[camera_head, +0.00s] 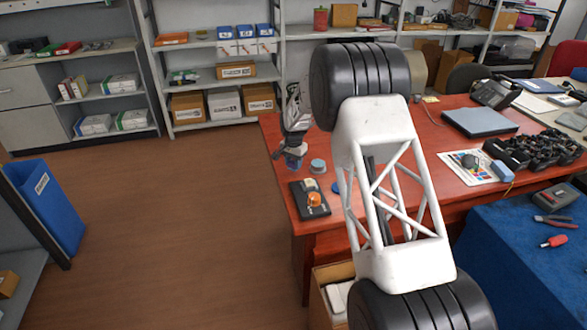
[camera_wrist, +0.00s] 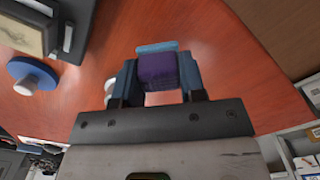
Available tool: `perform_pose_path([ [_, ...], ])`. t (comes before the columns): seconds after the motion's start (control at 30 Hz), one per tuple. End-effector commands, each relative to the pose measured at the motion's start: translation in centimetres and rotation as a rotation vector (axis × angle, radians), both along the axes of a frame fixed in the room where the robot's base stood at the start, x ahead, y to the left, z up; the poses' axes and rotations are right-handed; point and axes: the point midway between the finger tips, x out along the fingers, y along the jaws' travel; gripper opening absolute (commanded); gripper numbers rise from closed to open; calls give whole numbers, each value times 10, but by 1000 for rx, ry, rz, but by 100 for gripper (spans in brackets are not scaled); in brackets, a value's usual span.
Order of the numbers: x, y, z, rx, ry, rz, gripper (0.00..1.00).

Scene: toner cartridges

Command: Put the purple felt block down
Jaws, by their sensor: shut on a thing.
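My gripper (camera_wrist: 160,76) is shut on the purple felt block (camera_wrist: 158,70), which sits between the two blue fingers in the wrist view. A light blue strip (camera_wrist: 157,47) shows just beyond the block; I cannot tell whether it belongs to the block. In the head view my gripper (camera_head: 294,161) is low at the far left part of the red-brown table (camera_head: 283,148). The block is hard to make out there. I cannot tell whether it touches the tabletop.
A light blue round thing (camera_head: 318,166) lies just right of my gripper. A black tray with an orange item (camera_head: 310,199) lies nearer. A blue disc with a white knob (camera_wrist: 32,76) is at left in the wrist view. The table's left edge is close.

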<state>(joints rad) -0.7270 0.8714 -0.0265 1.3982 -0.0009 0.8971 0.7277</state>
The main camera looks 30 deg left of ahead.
Motion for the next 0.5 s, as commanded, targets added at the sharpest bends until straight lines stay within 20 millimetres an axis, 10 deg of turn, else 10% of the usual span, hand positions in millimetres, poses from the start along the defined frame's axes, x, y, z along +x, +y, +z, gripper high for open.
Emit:
perform_pose_path([
  [0.5,0,0,-27,0,0,0,16],
])
